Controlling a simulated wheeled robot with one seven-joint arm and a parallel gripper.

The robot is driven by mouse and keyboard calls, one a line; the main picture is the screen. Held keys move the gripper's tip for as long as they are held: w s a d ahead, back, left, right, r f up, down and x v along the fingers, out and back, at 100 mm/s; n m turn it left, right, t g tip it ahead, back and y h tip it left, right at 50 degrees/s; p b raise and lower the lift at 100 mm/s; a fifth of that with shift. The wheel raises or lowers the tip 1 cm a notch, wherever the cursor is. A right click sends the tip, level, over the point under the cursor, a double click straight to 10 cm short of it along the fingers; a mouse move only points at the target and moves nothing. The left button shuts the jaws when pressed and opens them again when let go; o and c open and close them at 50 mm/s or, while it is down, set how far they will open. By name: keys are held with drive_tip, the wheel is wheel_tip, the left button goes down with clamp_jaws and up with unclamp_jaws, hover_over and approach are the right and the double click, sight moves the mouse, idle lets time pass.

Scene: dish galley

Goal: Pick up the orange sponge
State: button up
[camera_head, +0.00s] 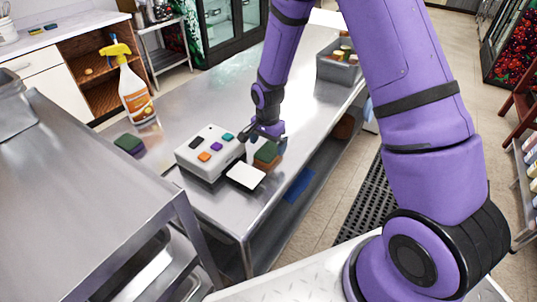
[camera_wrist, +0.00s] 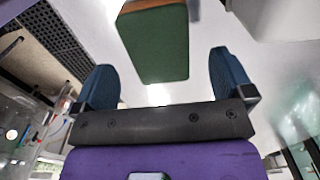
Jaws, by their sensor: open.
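A sponge with a green top and an orange-brown side (camera_head: 266,155) lies on the steel counter, just right of a white box. In the wrist view the same sponge (camera_wrist: 155,45) shows its green face, with an orange-brown strip along its top and left edges. My gripper (camera_head: 264,135) is over the counter, close behind the sponge in the head view. In the wrist view my gripper (camera_wrist: 166,85) is open and empty, its two blue fingers wide apart. The sponge lies beyond the fingertips, roughly centred between them. I see no contact between fingers and sponge.
The white box with coloured pads (camera_head: 210,152) stands left of the sponge. A white card (camera_head: 246,176) lies in front. Another green-topped sponge (camera_head: 130,145), a spray bottle (camera_head: 135,92) and a grey bin (camera_head: 338,69) stand on the counter. The counter between box and bin is mostly clear.

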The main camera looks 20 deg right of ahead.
sight(269, 151)
drive_tip(key=shift+d+f, duration=0.1)
drive_tip(key=shift+f, duration=1.9)
drive_tip(key=c, duration=1.1)
drive_tip(key=shift+o, duration=0.2)
drive_tip(key=shift+r, duration=0.15)
drive_tip(key=shift+r, duration=0.85)
drive_tip(key=shift+s+r, duration=0.5)
drive_tip(key=shift+r, duration=0.4)
drive_tip(key=s+r, duration=0.1)
drive_tip(key=s, duration=1.4)
drive_tip(key=shift+r, duration=0.15)
